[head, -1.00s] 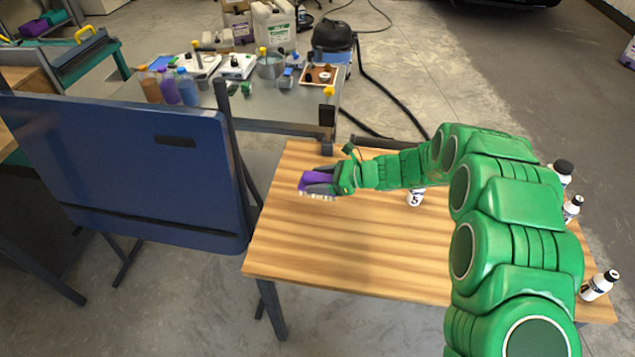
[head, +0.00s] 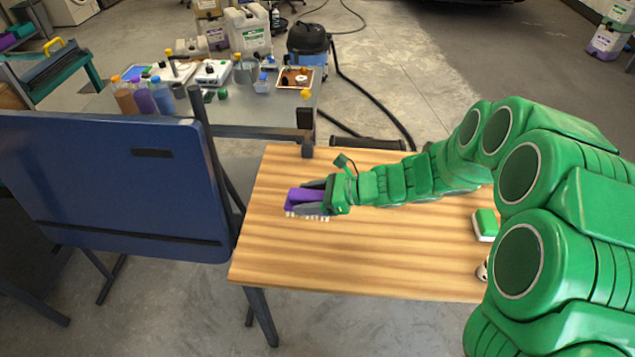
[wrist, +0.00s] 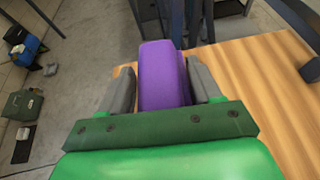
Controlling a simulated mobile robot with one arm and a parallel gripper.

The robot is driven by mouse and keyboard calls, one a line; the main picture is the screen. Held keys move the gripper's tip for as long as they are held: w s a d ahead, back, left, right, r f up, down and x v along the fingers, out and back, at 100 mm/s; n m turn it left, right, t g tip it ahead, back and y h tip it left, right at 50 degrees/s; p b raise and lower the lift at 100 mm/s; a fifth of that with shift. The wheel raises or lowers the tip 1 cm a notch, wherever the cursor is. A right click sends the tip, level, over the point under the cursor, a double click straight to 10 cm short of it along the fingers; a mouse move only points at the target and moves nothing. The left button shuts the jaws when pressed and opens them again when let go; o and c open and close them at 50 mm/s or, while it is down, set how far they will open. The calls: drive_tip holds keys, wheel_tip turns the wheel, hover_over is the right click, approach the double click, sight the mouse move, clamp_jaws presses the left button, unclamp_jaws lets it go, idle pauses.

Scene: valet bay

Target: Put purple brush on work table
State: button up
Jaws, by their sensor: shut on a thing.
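The purple brush (head: 298,197) is held between the fingers of my gripper (head: 312,197), over the left part of the wooden work table (head: 370,262). Its pale bristles point down toward the tabletop. I cannot tell whether the bristles touch the wood. In the wrist view the brush's purple back (wrist: 162,75) sits between the two grey fingers of my gripper (wrist: 160,85), with the table (wrist: 245,70) below and to the right.
A green and white block-like item (head: 485,225) lies on the table's right part, partly beside my arm. A blue panel (head: 110,185) stands left of the table. A grey bench (head: 215,115) with bottles and trays stands behind. The table's front middle is clear.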

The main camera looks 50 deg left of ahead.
drive_tip(key=shift+d+r, duration=0.1)
drive_tip(key=shift+d, duration=0.05)
drive_tip(key=w+d+r+m+t+y, duration=0.1)
drive_tip(key=w+d+r+m+t, duration=0.3)
drive_tip(key=w+d, duration=0.55)
drive_tip(key=w+d+r+m+t+y, duration=0.1)
drive_tip(key=w+d+r+m+t, duration=0.35)
drive_tip(key=w, duration=0.95)
drive_tip(key=w+d+r+m+t+y, duration=0.1)
drive_tip(key=w+d+r+m+t, duration=0.4)
drive_tip(key=w, duration=0.7)
drive_tip(key=w+d+r+m+t+h, duration=0.15)
drive_tip(key=w+d, duration=0.25)
drive_tip(key=d, duration=0.5)
drive_tip(key=w+d+r+m+t+h, duration=0.1)
drive_tip(key=w+d+m+t+h, duration=0.2)
drive_tip(key=d, duration=0.5)
drive_tip(key=w+d+r+m+t+h, duration=0.1)
drive_tip(key=d+r+m+t+h, duration=0.1)
drive_tip(key=d, duration=1)
drive_tip(key=w+d+r+m+t+h, duration=0.1)
drive_tip(key=w+d+r+m+h, duration=0.1)
drive_tip(key=d, duration=0.9)
drive_tip(key=shift+d+m+t+h, duration=0.35)
drive_tip(key=shift+m+t, duration=0.05)
